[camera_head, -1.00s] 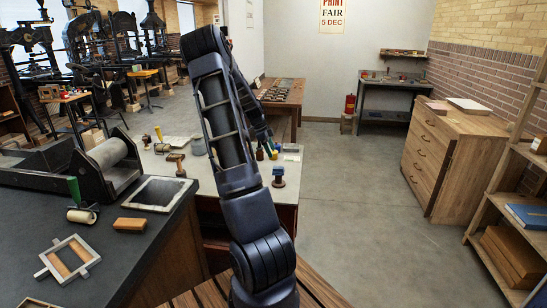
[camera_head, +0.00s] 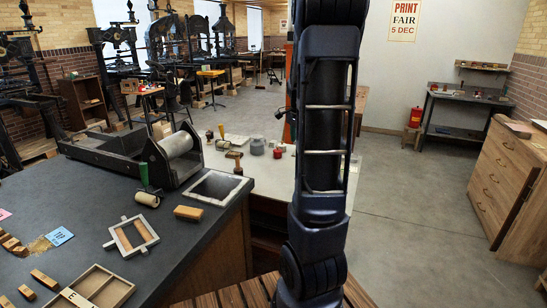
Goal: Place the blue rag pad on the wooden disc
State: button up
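I cannot make out the blue rag pad or the wooden disc in the head view. My own dark arm stands upright across the middle right and covers much of the pale-topped table (camera_head: 241,183) behind it. My gripper is not visible. On the open left part of that table are a wooden-headed tool (camera_head: 235,160), a grey lidded pot (camera_head: 257,146) and a small red-topped item (camera_head: 278,152).
Open floor (camera_head: 410,220) lies right, before the drawer cabinet (camera_head: 505,185).

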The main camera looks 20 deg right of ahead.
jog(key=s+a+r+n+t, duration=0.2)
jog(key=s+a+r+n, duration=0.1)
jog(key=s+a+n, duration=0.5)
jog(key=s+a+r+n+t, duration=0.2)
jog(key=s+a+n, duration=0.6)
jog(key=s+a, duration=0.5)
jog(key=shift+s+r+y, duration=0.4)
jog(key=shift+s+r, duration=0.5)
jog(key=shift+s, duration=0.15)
